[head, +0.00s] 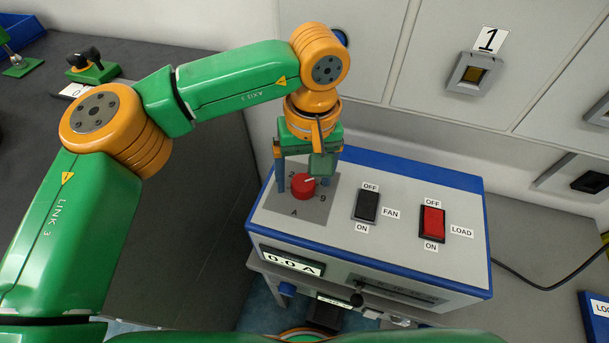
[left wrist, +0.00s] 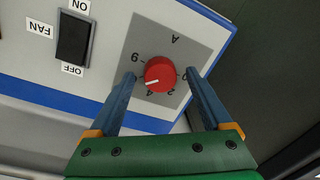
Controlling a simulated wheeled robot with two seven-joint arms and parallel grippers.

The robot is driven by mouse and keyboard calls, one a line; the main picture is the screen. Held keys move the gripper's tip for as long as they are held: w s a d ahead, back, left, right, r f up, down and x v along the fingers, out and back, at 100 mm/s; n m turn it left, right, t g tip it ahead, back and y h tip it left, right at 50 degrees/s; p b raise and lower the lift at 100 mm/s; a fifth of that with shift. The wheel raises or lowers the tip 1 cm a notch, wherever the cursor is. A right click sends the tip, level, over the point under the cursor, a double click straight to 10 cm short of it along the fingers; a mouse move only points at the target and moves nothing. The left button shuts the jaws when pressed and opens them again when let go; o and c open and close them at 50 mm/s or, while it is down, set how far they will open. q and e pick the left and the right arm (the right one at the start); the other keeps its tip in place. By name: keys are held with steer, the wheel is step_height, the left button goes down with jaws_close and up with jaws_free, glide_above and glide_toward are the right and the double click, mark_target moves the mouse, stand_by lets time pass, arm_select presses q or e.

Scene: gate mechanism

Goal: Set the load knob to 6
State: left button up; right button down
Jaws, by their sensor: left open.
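The red load knob (head: 303,186) sits on a grey dial plate at the left of the white and blue power box (head: 400,265). In the left wrist view the knob (left wrist: 159,74) has a white pointer mark aimed between the 4 and the 6. My left gripper (head: 303,189) points down over the dial, open, with one finger on each side of the knob. The left wrist view shows the fingers (left wrist: 160,76) with small gaps to the knob. The gripper partly hides the dial numbers in the head view. My right gripper is not in view.
Right of the dial are the black fan switch (head: 367,206) and the red load switch (head: 432,223). The display (head: 292,262) on the front reads 0.0 A. Grey cabinets (head: 430,50) stand behind. A black cable (head: 550,285) runs off to the right.

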mark_target(307, 183)
arm_select(q)
steer(key=r, duration=0.6)
steer(key=shift+d+r, duration=0.25)
steer(key=shift+r, duration=0.1)
